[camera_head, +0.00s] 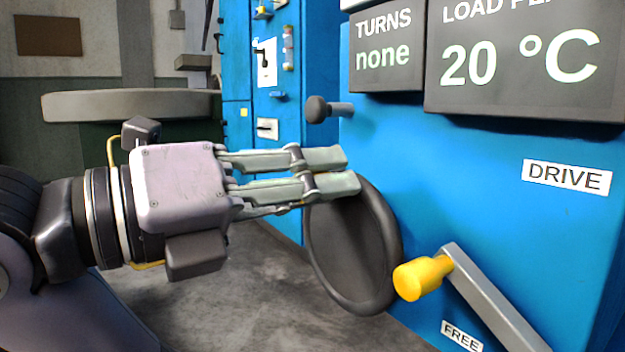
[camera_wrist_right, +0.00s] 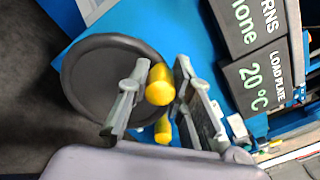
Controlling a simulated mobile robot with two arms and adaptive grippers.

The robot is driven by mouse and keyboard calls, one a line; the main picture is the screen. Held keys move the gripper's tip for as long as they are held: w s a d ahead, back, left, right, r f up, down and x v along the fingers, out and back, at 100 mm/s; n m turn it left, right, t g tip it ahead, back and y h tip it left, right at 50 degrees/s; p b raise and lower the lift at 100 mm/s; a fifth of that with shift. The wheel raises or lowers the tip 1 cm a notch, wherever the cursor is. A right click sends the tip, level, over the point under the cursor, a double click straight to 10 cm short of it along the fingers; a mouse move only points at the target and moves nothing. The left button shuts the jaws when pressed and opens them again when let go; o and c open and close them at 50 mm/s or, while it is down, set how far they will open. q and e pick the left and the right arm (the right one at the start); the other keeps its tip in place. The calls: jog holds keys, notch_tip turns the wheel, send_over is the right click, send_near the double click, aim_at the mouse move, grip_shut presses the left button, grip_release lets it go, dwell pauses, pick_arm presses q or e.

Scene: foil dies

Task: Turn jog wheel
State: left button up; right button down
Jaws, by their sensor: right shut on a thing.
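The jog wheel (camera_head: 352,255) is a dark round disc with a raised rim on the front of the blue machine; it also shows in the wrist view (camera_wrist_right: 95,80). My right gripper (camera_head: 350,171) reaches in from the left at the wheel's top edge. Its two fingers are shut on a yellow handle (camera_wrist_right: 160,88) at the wheel's rim, seen between the fingertips in the wrist view. In the head view the fingers hide this handle. The turns display (camera_head: 383,54) reads "none". My left gripper is not in view.
A grey lever with a yellow grip (camera_head: 422,278) sits right of the wheel, between the labels DRIVE (camera_head: 567,177) and FREE (camera_head: 461,335). A black knob (camera_head: 318,109) sticks out above the wheel. The load plate display (camera_head: 520,62) reads 20 °C. Grey floor shows at left.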

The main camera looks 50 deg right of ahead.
aim_at(366, 201)
jog(key=shift+s+a+m+p, duration=0.1)
jog(key=shift+s+m+p, duration=0.3)
jog(key=shift+m+p, duration=0.3)
jog(key=shift+s+a+f+m+p, duration=0.15)
jog(key=shift+s+m, duration=0.3)
jog(key=shift+m, duration=0.45)
jog(key=shift+s+a+f+m+p, duration=0.15)
jog(key=shift+s+f+m, duration=0.2)
jog(key=shift+m, duration=0.55)
jog(key=shift+s+f+m+p, duration=0.15)
jog(key=shift+s+m, duration=0.35)
jog(key=shift+m, duration=0.4)
jog(key=c, duration=1.4)
grip_release()
jog(key=shift+r, duration=0.1)
